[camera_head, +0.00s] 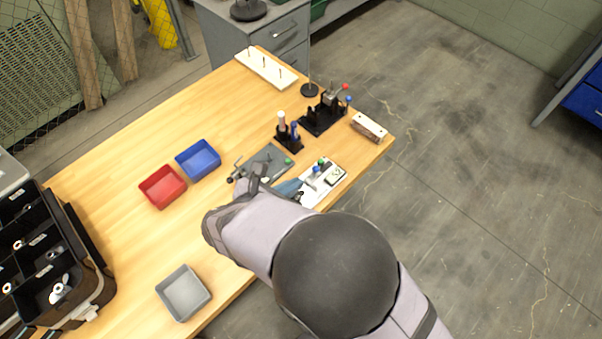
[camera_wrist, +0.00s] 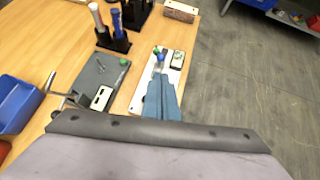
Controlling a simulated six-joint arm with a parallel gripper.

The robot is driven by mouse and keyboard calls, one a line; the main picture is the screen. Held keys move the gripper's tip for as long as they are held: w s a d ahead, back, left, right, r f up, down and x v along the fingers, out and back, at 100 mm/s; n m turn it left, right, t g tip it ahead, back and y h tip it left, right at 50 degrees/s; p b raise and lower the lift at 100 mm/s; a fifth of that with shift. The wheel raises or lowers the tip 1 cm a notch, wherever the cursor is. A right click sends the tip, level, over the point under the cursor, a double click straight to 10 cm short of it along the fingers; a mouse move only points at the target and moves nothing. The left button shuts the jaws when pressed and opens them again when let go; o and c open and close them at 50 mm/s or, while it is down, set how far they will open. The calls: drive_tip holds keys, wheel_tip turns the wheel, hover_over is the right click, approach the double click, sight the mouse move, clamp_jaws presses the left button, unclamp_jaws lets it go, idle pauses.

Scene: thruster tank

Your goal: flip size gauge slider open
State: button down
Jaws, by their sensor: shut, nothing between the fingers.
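My gripper (camera_wrist: 159,76) is shut and empty. Its blue-grey fingers lie over the near part of a white plate (camera_wrist: 138,100); whether they touch it I cannot tell. The plate, also in the head view (camera_head: 329,187), carries a blue knob (camera_wrist: 160,57), a green knob (camera_wrist: 155,50) and a small pale block with a dark face (camera_wrist: 177,60). Left of it lies a grey plate (camera_wrist: 92,72) with a green button (camera_wrist: 124,62), a slotted pale block (camera_wrist: 102,97) and a metal rod. Which fixture is the size gauge is not clear. My arm hides part of both in the head view.
Behind stand a black holder (camera_head: 289,143) with upright cylinders and a black fixture (camera_head: 322,119) with red and blue knobs. A wooden block (camera_head: 368,128) lies near the right edge. Red (camera_head: 163,187), blue (camera_head: 198,160) and grey (camera_head: 183,293) bins stand left. The table's middle left is clear.

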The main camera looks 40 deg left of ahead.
drive_tip(key=shift+p+v, duration=0.3)
drive_tip(key=shift+v, duration=0.65)
drive_tip(key=w+d+r+m+g+h, duration=0.1)
drive_tip(key=w+d+m+g+h, duration=0.1)
drive_tip(key=w+d+m, duration=0.45)
drive_tip(key=w+d+m+g+h, duration=0.2)
drive_tip(key=w+d+m, duration=0.15)
drive_tip(key=d, duration=0.65)
drive_tip(key=w+d+r+m+g+h, duration=0.1)
drive_tip(key=w+d+m+g+h, duration=0.1)
drive_tip(key=w+d+m, duration=0.35)
drive_tip(key=s+d+r+m+g+y, duration=0.1)
drive_tip(key=s+d+m+g+y, duration=0.1)
drive_tip(key=d+m, duration=0.9)
drive_tip(key=s+d+r+m+g+y+p, duration=0.1)
drive_tip(key=s+d+m, duration=0.4)
drive_tip(key=d+m, duration=0.6)
drive_tip(key=shift+s+d+m+g+y, duration=0.25)
drive_tip(key=shift+s+m+g+y, duration=0.1)
drive_tip(key=shift+g+y, duration=0.15)
